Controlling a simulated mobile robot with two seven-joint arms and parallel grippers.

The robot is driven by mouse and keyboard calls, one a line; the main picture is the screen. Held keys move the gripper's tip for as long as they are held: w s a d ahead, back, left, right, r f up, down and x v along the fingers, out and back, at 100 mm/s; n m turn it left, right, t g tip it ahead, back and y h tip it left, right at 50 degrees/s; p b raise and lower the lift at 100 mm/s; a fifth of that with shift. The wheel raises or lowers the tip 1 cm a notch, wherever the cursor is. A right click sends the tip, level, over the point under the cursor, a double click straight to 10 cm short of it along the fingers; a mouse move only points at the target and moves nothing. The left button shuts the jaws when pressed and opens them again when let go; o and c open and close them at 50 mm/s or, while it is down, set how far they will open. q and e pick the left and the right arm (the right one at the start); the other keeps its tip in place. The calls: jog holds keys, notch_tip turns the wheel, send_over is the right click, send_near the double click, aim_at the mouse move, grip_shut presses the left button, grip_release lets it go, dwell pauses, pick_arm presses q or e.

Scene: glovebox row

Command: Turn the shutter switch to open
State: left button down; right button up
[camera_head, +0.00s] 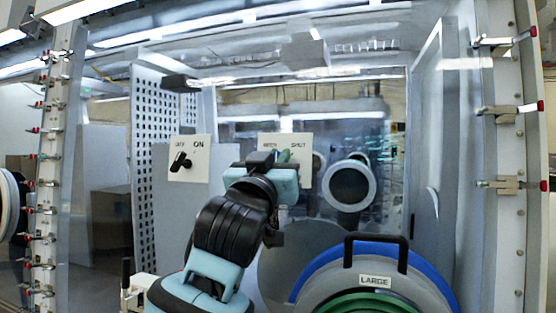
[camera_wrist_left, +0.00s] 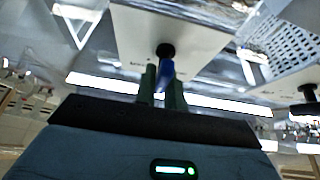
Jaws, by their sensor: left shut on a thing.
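The shutter switch plate (camera_head: 302,150) is a white panel lettered SHUT on its right, with partly covered lettering that looks like OPEN on its left. My left gripper (camera_head: 284,156) is in front of it and hides the switch handle in the head view. In the left wrist view the plate (camera_wrist_left: 150,35) bears a black pivot and a blue handle (camera_wrist_left: 166,72). The green fingers of my left gripper (camera_wrist_left: 164,88) are shut on this handle, one on each side. The handle's exact angle to the lettering is hard to tell. My right gripper is not in view.
A second white plate with a black knob (camera_head: 180,162), lettered ON, is to the left. A round grey port (camera_head: 349,186) is close to the right. A large round cover with a black handle, labelled LARGE (camera_head: 375,281), stands lower right. Clamps line both side frames.

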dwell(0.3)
pick_arm(q)
jog(key=c, duration=1.5)
grip_release()
jog(key=shift+s, duration=0.1)
jog(key=v, duration=0.7)
jog(key=shift+s+a+f, duration=0.1)
jog(key=shift+s+f, duration=0.05)
jog(key=shift+s, duration=0.1)
